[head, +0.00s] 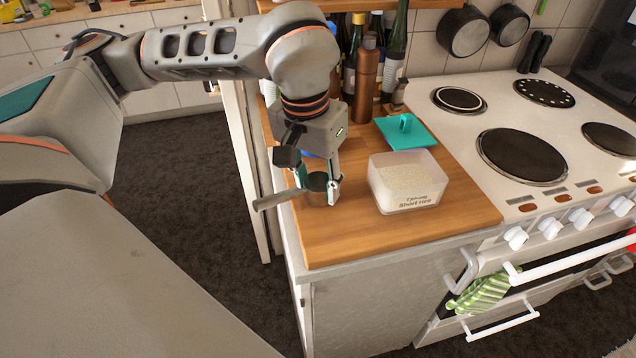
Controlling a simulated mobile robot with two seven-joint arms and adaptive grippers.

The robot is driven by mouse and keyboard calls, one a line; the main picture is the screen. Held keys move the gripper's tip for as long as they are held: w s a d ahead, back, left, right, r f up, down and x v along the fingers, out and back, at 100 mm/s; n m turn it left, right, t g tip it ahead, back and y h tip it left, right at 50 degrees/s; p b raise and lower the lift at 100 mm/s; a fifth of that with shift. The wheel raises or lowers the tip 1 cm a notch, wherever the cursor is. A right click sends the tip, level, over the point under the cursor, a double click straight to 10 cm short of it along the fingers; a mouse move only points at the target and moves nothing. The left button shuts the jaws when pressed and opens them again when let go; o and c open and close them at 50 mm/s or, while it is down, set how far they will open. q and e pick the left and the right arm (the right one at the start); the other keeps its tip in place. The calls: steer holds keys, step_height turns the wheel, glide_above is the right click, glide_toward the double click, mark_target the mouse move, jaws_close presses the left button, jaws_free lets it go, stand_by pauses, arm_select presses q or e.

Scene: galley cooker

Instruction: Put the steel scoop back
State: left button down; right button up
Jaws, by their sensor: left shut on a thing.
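My left gripper (319,187) is shut on the steel scoop (271,199), above the left part of the wooden counter. The scoop's grey handle points left, past the counter's edge. Its bowl is partly hidden by the fingers. A translucent white box (404,196) labelled as short rice stands open to the right of the gripper, with pale grains inside. A teal lid (407,131) with a knob lies on the counter behind the box. My right gripper is not in view.
Several bottles (366,80) stand behind the gripper at the counter's back. The white cooker (480,110) with dark hotplates adjoins on the right. Pans (464,32) hang on the wall. The wooden counter (345,235) is clear in front of the gripper.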

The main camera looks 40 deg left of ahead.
mark_target(311, 195)
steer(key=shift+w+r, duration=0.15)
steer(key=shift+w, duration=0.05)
arm_select(q)
steer(key=shift+f, duration=0.1)
steer(key=c, duration=1.4)
jaws_free()
steer(key=r, duration=0.4)
steer(key=s+r+p, duration=0.1)
steer(key=r, duration=0.3)
steer(key=r+p, duration=0.1)
steer(key=r, duration=0.3)
steer(key=shift+s, duration=0.35)
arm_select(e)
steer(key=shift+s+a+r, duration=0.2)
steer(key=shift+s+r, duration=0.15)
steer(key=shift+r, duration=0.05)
